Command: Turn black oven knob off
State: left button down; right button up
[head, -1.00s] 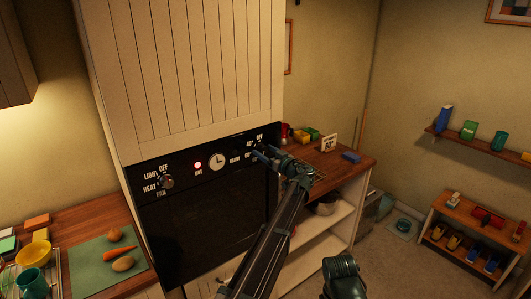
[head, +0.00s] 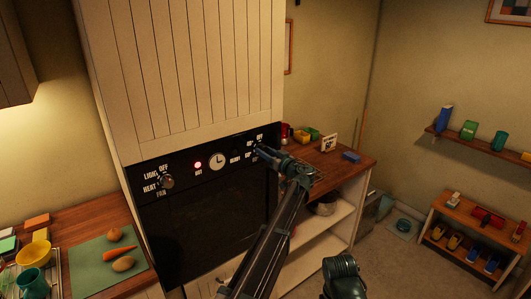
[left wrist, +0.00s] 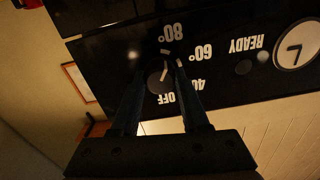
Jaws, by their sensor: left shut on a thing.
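The black oven knob (left wrist: 158,80) sits on the black oven panel, between my fingers in the left wrist view, where the picture is upside down. White labels for OFF, 40, 60 and 80 lie around it. A small pale mark shows on the knob; I cannot tell exactly which label it points to. My left gripper (left wrist: 157,72) is shut on the knob. In the head view my left gripper (head: 261,149) reaches the panel's right end and hides the knob. My right gripper is not in view.
A wooden counter (head: 330,166) with small items stands right of the oven. A green mat (head: 95,265) with vegetables lies at the left.

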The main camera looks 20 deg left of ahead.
pick_arm(q)
jog(key=m, duration=2.1)
jog(key=shift+m, duration=0.4)
jog(key=m, duration=0.4)
jog(key=shift+s, duration=0.1)
jog(key=shift+m, duration=1.9)
jog(key=shift+c, duration=2)
grip_release()
